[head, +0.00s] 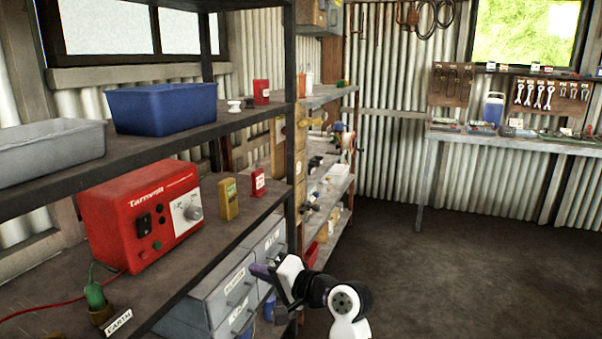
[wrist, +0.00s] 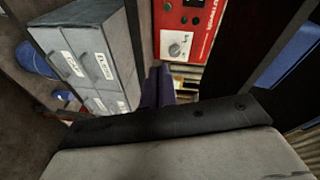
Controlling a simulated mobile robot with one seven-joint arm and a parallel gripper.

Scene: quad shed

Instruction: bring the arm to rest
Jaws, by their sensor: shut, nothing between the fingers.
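My gripper (head: 262,271) is in the lower middle of the head view, in front of the grey drawer unit on the lower part of the left shelf. My white and black arm comes up from the bottom edge behind it. In the wrist view the purple fingers (wrist: 158,86) are together with nothing between them. The drawer unit (wrist: 92,52) shows to their left and the red control box (wrist: 187,30) above them to the right. I cannot tell the exact gap between the fingers and the drawers.
A red box with a dial (head: 140,215) stands on the shelf, beside a yellow tin (head: 228,198) and a small red tin (head: 258,183). A blue bin (head: 162,107) and a grey bin (head: 50,150) sit above. Open floor (head: 450,260) lies to the right, before a workbench (head: 520,140).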

